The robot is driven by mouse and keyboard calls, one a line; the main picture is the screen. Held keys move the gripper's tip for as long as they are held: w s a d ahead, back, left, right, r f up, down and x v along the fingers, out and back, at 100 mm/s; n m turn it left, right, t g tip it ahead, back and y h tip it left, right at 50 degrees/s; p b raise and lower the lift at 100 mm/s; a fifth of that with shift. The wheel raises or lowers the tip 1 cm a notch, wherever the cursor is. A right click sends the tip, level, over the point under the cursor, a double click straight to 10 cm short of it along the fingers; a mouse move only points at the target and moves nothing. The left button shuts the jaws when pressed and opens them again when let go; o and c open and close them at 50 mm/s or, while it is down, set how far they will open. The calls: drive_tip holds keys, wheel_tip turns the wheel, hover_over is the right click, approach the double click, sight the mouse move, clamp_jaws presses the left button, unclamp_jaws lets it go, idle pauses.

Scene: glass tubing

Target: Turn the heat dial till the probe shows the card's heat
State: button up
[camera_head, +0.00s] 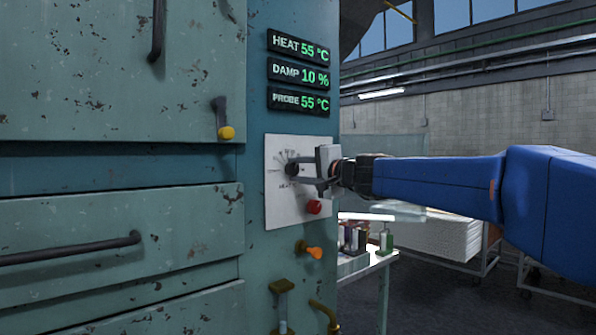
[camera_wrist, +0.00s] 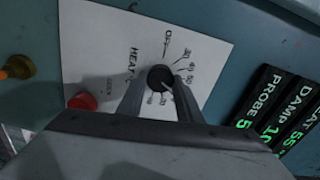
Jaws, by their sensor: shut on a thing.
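The heat dial (camera_head: 292,170) is a small black knob on a white plate (camera_head: 283,216) with a printed scale. It also shows in the wrist view (camera_wrist: 160,77), with OFF and several numbers around it. My gripper (camera_head: 300,172) comes from the right and is shut on the dial, a finger on each side. The probe display (camera_head: 298,101) reads 55 °C. Above it, the heat display (camera_head: 299,48) reads 55 °C and the damp display (camera_head: 299,74) reads 10 %. I see no card in either view.
A red button (camera_head: 314,207) sits on the plate below the dial. An orange knob (camera_head: 314,252) and brass fittings are lower on the cabinet. A yellow-tipped lever (camera_head: 225,131) hangs at the left. A table (camera_head: 365,268) with bottles stands behind, at the right.

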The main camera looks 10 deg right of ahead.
drive_tip(key=shift+f+m, duration=0.1)
drive_tip(key=shift+m, duration=0.5)
drive_tip(key=o, duration=1)
drive_tip(key=shift+o, duration=0.2)
drive_tip(key=v, duration=1.7)
drive_tip(key=shift+s+d, duration=0.15)
drive_tip(key=shift+s, duration=0.05)
